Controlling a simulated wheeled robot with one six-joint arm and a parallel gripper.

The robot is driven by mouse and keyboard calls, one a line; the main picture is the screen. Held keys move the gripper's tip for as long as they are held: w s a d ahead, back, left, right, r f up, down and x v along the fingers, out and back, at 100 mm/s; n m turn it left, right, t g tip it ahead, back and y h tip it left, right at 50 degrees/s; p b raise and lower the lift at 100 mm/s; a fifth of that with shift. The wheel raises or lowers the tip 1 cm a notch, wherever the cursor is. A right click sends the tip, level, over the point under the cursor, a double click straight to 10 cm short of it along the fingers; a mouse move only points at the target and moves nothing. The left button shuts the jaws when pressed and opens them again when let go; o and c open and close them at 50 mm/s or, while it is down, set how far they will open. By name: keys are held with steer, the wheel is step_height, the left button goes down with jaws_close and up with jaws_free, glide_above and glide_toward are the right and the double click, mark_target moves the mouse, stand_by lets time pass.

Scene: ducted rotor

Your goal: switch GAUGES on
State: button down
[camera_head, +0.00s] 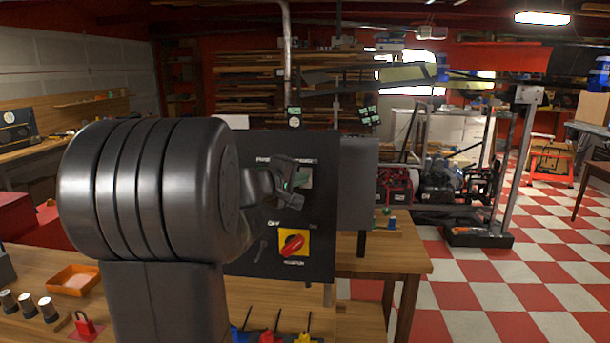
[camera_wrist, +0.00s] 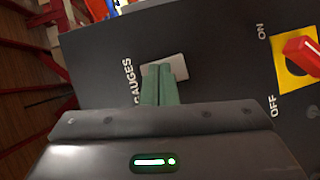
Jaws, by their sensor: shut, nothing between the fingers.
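The dark control panel (camera_head: 315,240) stands upright on the wooden bench. The GAUGES label shows in the wrist view beside a small light-grey switch plate (camera_wrist: 178,66). My gripper (camera_wrist: 158,70) is shut and empty, its greenish fingers pointing at this plate and covering part of it. They look very close to it; I cannot tell whether they touch. The switch lever and its position are hidden. In the head view my gripper (camera_head: 292,178) is in front of the panel's upper part, partly covering the labels there, and the light plate (camera_head: 305,177) shows just behind it.
A red rotary knob (camera_head: 291,243) on a yellow plate, marked OFF and ON, sits lower on the panel; it also shows in the wrist view (camera_wrist: 303,53). An orange tray (camera_head: 74,281) and small items lie on the bench. Checkered floor (camera_head: 545,270) is open at right.

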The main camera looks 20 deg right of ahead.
steer(key=shift+s+f, duration=0.1)
steer(key=shift+s+a+f+b, duration=0.35)
steer(key=shift+s+b, duration=0.3)
steer(key=shift+b, duration=0.3)
steer(key=shift+a, duration=0.1)
steer(key=s+b, duration=0.1)
steer(key=s+a+f+b, duration=0.2)
steer(key=b, duration=0.1)
steer(key=shift+s+a, duration=0.15)
steer(key=shift+s, duration=0.25)
steer(key=shift+r, duration=0.1)
